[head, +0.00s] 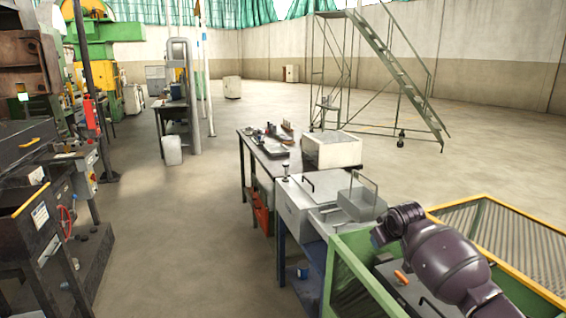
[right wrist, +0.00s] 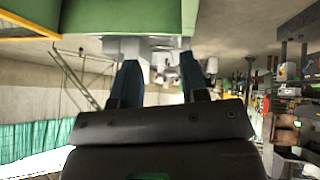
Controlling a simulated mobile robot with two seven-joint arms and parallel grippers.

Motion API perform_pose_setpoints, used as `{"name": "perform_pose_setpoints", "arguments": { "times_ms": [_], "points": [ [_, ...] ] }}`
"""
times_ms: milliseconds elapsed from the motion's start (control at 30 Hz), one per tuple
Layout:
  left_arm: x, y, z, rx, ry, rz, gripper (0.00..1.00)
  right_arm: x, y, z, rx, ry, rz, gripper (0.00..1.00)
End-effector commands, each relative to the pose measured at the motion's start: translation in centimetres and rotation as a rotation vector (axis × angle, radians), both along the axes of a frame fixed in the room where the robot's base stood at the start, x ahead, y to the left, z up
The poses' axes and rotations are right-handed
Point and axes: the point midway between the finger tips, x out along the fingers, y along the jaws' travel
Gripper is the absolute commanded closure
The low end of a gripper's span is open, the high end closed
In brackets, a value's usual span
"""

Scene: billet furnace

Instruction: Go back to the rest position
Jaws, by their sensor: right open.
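My right arm (head: 445,262) reaches in from the lower right of the head view, bent above the green-framed bin; its gripper does not show there. In the right wrist view my right gripper (right wrist: 158,66) has its two dark fingers spread apart, with nothing visible between them. That view is turned over, with the floor at the top and the green roof sheeting at the bottom. My left arm and left gripper are in neither view.
The green bin frame (head: 343,270) with a yellow rail (head: 497,247) stands close around my right arm. A grey box (head: 300,207) and a dark workbench (head: 262,165) lie beyond. Machines stand at left. The floor (head: 170,215) between is clear. A stair platform (head: 405,85) stands behind.

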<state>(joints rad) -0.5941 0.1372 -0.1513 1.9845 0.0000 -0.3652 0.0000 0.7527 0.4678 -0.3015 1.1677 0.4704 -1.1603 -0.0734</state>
Motion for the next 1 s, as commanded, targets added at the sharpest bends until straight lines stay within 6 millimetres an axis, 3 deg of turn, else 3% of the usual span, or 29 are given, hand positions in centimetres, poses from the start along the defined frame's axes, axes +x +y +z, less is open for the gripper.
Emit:
{"name": "perform_pose_setpoints", "arguments": {
  "times_ms": [167,367,667,1000],
  "points": [
    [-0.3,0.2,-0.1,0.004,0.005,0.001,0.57,-1.2,3.2,0.0,0.042,-0.25,0.06,0.6],
    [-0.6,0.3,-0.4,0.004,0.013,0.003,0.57,-5.5,5.4,-1.6,0.105,-0.462,0.097,0.6],
    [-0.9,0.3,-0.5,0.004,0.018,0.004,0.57,-14.9,5.9,-5.0,0.18,-0.643,0.081,0.6],
    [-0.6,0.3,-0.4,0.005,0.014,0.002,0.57,-26.9,4.0,-9.8,0.205,-0.664,-0.019,0.6]
  ]
}}
